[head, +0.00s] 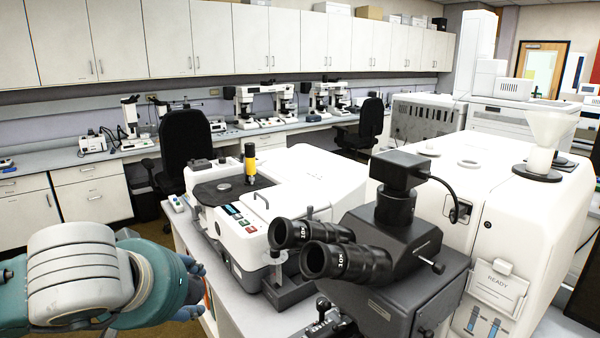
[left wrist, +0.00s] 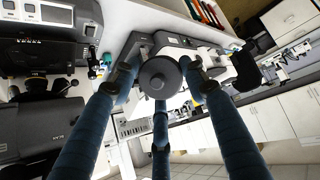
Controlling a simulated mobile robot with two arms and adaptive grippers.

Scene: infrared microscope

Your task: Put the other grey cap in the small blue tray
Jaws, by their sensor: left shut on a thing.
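My left gripper (head: 196,268) is low at the left of the head view, at the bench's left edge, mostly hidden behind my own wrist. In the left wrist view, its blue fingers (left wrist: 160,85) close around a round dark grey cap (left wrist: 158,76) with a small knob in its centre. The cap is held up off any surface. In the head view the cap is hidden. I cannot make out the small blue tray for certain in either view. My right gripper is in neither view.
A white instrument (head: 290,190) with a dark round stage stands on the bench, right of my left gripper. A black eyepiece unit (head: 345,255) is in front, beside a large white cabinet (head: 530,235). Black chairs (head: 186,145) stand behind.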

